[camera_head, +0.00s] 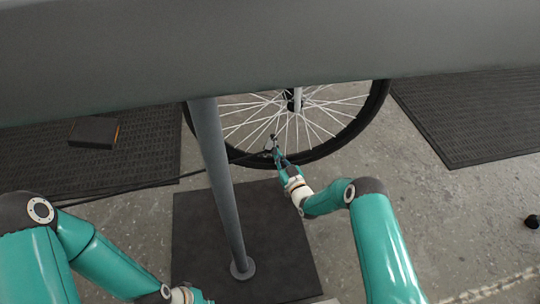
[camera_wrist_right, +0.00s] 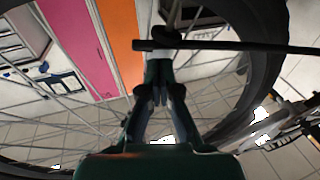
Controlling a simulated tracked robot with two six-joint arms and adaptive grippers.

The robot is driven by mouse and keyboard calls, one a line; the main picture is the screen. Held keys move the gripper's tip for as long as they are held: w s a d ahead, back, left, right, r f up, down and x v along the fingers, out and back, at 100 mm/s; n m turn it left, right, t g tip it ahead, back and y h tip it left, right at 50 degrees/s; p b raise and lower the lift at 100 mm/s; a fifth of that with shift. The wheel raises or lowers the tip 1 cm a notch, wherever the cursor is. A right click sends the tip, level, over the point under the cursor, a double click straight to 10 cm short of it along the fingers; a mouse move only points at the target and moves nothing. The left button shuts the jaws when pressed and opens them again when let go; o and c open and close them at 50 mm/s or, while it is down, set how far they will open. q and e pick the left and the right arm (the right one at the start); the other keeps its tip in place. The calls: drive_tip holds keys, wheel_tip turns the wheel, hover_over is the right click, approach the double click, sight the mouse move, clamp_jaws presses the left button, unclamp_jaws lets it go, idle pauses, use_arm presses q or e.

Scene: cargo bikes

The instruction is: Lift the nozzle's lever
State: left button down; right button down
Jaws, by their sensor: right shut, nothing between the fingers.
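The nozzle (camera_wrist_right: 163,40) shows in the right wrist view as a small pale body at the tyre, with a dark bar, likely its lever or hose end, running across it to the right. I cannot tell the lever's angle. In the head view the nozzle is tiny (camera_head: 270,146), at the wheel's near rim. My right gripper (camera_head: 274,141) is right at it; in its wrist view the fingers (camera_wrist_right: 158,72) are shut and empty, just below the nozzle. I cannot tell if they touch it. My left gripper (camera_head: 200,298) is at the bottom edge, its fingers cut off.
The spoked wheel (camera_head: 330,143) stands behind the nozzle. A dark hose (camera_head: 140,187) runs left over the floor. A grey post (camera_head: 221,180) rises from a dark base plate (camera_head: 285,255) left of my right arm. A large grey beam (camera_head: 270,45) crosses the top.

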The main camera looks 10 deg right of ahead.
drive_tip(key=shift+r+p, duration=1.05)
drive_tip(key=shift+r, duration=0.8)
drive_tip(key=shift+s, duration=0.1)
drive_tip(key=s+f+p, duration=0.1)
drive_tip(key=s+p, duration=0.3)
drive_tip(key=s, duration=0.4)
drive_tip(key=shift+s+a, duration=0.15)
drive_tip(key=shift+s, duration=0.25)
drive_tip(key=shift+f, duration=0.1)
drive_tip(key=shift+s, duration=0.1)
